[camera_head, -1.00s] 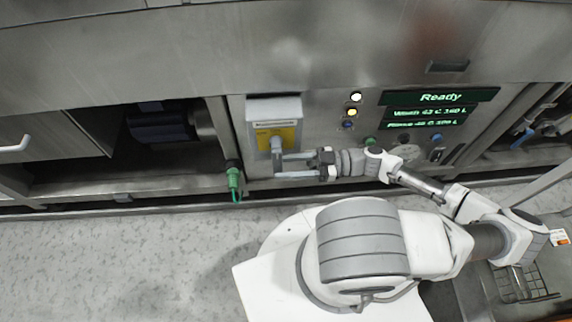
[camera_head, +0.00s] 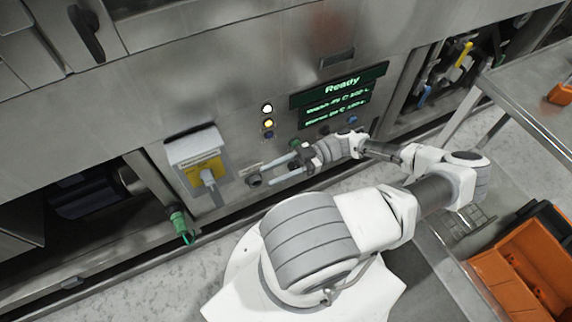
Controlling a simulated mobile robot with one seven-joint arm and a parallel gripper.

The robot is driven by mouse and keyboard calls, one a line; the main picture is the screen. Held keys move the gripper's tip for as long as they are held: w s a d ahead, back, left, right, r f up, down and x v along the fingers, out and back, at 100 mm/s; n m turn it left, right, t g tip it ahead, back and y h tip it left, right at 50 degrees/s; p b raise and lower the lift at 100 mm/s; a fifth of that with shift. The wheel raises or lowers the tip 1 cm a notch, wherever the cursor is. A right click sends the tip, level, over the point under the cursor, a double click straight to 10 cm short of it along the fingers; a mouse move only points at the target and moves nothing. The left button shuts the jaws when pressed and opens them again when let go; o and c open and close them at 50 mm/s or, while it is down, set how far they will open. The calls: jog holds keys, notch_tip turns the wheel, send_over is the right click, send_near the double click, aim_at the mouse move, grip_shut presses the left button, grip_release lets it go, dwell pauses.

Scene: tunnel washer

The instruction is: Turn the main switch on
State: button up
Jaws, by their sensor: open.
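The main switch is a grey box (camera_head: 191,147) with a yellow plate (camera_head: 196,172) on the machine front. Its grey handle (camera_head: 210,182) hangs downward across the lower part of the plate. My gripper (camera_head: 266,177) is to the right of the switch, open and empty, its two fingers pointing left. A clear gap of panel lies between the fingertips and the handle. The display (camera_head: 340,92) to the upper right is lit and its top line reads "Ready".
A small round fitting (camera_head: 254,181) on the panel is close to my fingertips. Indicator lamps (camera_head: 268,123) sit above my gripper, white and yellow ones lit. A green-handled valve (camera_head: 179,222) is lower left. Orange crates (camera_head: 525,262) and a metal table (camera_head: 535,75) stand at right.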

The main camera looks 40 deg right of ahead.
jog(key=v, duration=0.3)
jog(key=shift+s+d, duration=0.1)
jog(key=shift+d, duration=0.15)
dwell(0.4)
